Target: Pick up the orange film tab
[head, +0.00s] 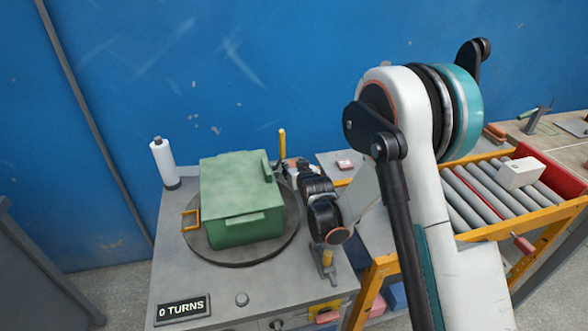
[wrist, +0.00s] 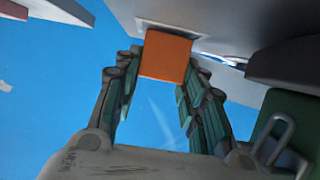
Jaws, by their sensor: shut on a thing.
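In the wrist view the orange film tab (wrist: 166,57) is a flat orange square between my fingertips. My gripper (wrist: 165,78) is shut on it, with a finger against each side. The tab's upper edge meets a pale plate on a grey surface (wrist: 215,18); I cannot tell whether it is attached there. In the head view my gripper (head: 290,167) is low at the right side of the green box, partly hidden by my own arm. I cannot make out the tab there.
The green box (head: 235,197) sits on a dark round turntable (head: 225,257). A white roll (head: 163,162) stands at the back left. A sign (head: 182,308) reads "0 TURNS". A roller conveyor (head: 470,203) is at the right.

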